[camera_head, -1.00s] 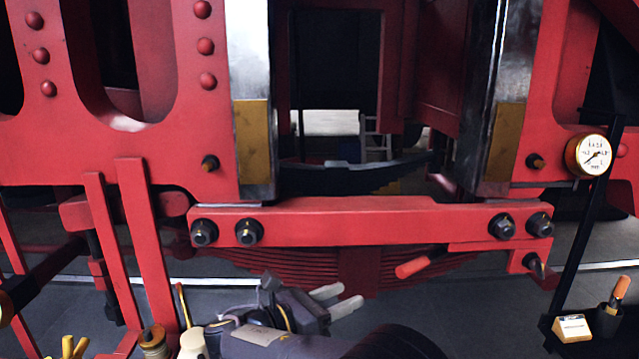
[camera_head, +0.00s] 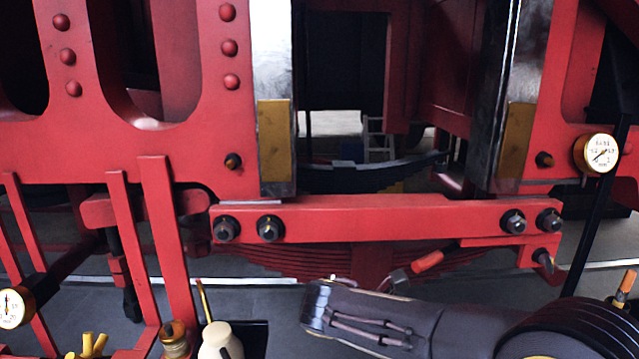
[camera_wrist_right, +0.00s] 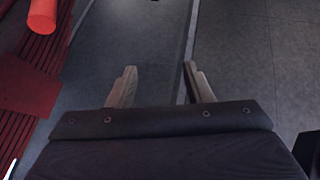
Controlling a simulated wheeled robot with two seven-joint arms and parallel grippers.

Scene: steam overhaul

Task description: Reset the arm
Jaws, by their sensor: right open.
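My right arm comes in from the lower right of the head view, its forearm and dark wrist (camera_head: 365,318) in front of the leaf spring. The fingers are hidden there. In the right wrist view my right gripper (camera_wrist_right: 158,78) is open, its two grey fingers apart with only grey floor between them. It holds nothing. My left gripper is not in view.
A red beam (camera_head: 380,217) with dark bolts spans the frame above my arm. A tool with an orange-red handle (camera_head: 427,261) is by the leaf spring; an orange-red cylinder (camera_wrist_right: 42,15) shows upper left in the wrist view. A cream bottle (camera_head: 218,343) and gauge (camera_head: 596,154) flank the area.

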